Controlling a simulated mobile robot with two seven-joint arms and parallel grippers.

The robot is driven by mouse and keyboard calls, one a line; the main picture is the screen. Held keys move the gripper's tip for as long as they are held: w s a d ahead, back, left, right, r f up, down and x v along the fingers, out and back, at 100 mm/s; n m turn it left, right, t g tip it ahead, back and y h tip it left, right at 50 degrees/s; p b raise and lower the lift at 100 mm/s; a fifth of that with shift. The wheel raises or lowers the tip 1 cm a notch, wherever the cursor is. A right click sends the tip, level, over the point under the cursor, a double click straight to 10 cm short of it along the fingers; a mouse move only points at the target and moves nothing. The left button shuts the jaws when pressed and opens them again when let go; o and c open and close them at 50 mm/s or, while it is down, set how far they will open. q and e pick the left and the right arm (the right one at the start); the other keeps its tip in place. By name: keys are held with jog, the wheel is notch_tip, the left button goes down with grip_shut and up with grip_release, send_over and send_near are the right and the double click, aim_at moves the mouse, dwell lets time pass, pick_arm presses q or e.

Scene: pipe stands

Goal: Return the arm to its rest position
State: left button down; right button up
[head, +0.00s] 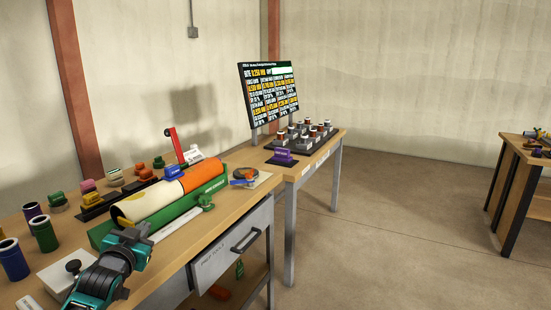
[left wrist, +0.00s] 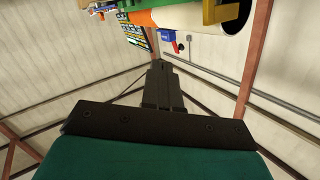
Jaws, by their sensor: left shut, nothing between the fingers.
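My left arm comes in from the bottom left of the head view, and its teal wrist with the left gripper (head: 141,231) is in front of the near end of the pipe stand. The same gripper shows in the left wrist view (left wrist: 160,66), with its dark fingers together and nothing between them. The white and orange pipe (head: 152,203) lies in the green stand (head: 205,194) on the workbench, its open end facing left. It also shows at the top of the left wrist view (left wrist: 200,17). My right gripper is in neither view.
The near workbench (head: 248,157) carries several coloured cylinders at left and a drawer (head: 230,250) in its front. A far table holds a display board (head: 269,93) and a rack of small pieces (head: 300,134). Open floor (head: 400,230) lies to the right, with another table (head: 530,160) beyond.

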pick_arm(q)
jog(key=s+d+f+g+h, duration=0.1)
jog(key=s+d+f, duration=0.3)
jog(key=s+f, duration=0.3)
jog(key=s+d+f+g+h, duration=0.1)
jog(key=s+d+f+g, duration=0.15)
jog(key=s+f, duration=0.5)
jog(key=s+d+f+g, duration=0.1)
jog(key=s+d+f, duration=0.2)
jog(key=s, duration=0.6)
jog(key=s+d+f+g, duration=0.1)
jog(key=s+d+f, duration=0.3)
jog(key=s, duration=0.6)
jog(key=shift+s+d+f+n+h, duration=0.3)
jog(key=shift+f+h, duration=0.1)
jog(key=shift+f, duration=0.1)
jog(key=shift+g, duration=0.25)
